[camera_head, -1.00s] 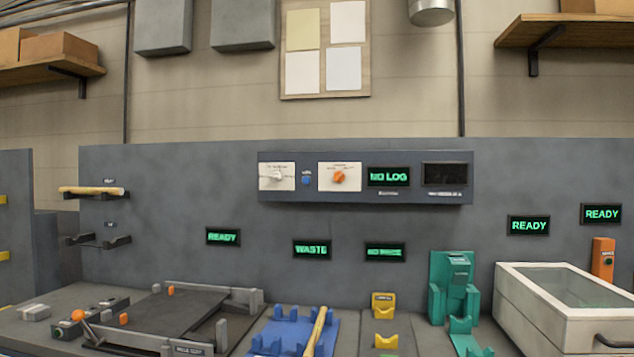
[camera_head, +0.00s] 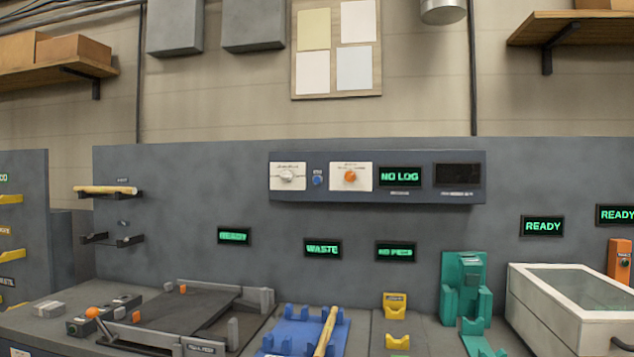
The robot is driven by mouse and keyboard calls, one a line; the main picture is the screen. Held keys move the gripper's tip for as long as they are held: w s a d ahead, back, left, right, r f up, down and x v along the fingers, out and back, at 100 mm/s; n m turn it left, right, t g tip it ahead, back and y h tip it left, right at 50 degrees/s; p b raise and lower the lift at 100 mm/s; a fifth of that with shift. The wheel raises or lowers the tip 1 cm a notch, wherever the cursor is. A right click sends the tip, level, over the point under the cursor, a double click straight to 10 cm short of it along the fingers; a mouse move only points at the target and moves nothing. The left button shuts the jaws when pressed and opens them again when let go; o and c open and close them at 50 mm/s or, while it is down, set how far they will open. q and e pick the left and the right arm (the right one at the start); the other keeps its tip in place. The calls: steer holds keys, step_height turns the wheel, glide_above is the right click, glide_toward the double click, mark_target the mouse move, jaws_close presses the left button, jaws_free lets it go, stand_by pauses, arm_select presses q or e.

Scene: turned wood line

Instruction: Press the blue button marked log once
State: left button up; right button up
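The blue button (camera_head: 317,180) is small and round on the dark control panel (camera_head: 378,196) on the grey back wall. A small label above it is too small to read. It sits between a white plate with a white knob (camera_head: 287,176) and a white plate with an orange knob (camera_head: 350,176). The green display (camera_head: 400,176) to the right of the knobs reads NO LOG. A second display (camera_head: 458,175) on the panel is dark. Neither of my grippers shows in the head view.
Below the panel, the bench holds a dark-framed tray (camera_head: 190,318), a blue cradle (camera_head: 290,333) with a wooden rod (camera_head: 326,332), a yellow holder (camera_head: 396,308), a green fixture (camera_head: 463,285) and a white lidded box (camera_head: 570,300). Another wooden rod (camera_head: 105,190) rests on left wall brackets.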

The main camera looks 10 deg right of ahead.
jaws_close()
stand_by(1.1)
